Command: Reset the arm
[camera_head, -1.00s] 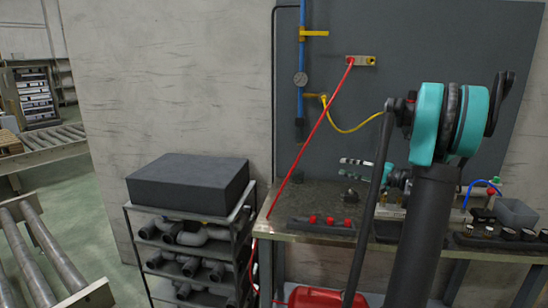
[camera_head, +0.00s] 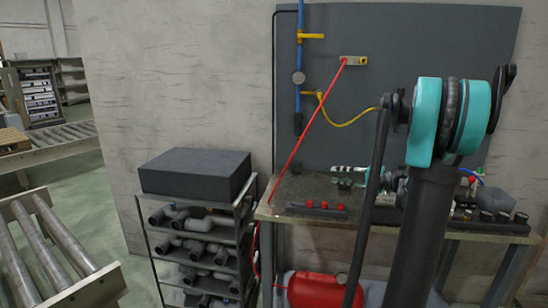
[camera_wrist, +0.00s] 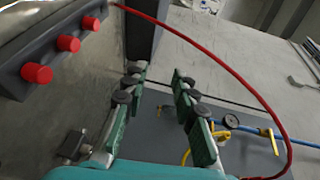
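My arm (camera_head: 428,215) stands at the right of the head view, with a teal joint and a dark link. My gripper (camera_head: 347,174) shows small behind the dark link, over the workbench (camera_head: 268,208), and its lower part is partly hidden. In the wrist view my gripper (camera_wrist: 158,80) has its two green-padded fingers apart, with nothing between them. A strip with red knobs (camera_wrist: 68,44) is at the upper left of that view, apart from the fingers.
A red hose (camera_head: 310,140) runs from the wall panel (camera_head: 425,40) down past the bench. A red tank (camera_head: 315,290) lies under it. A rack of pipe fittings (camera_head: 205,245) with a dark block (camera_head: 195,172) on top stands left of the bench. Roller conveyors (camera_head: 55,250) are at far left.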

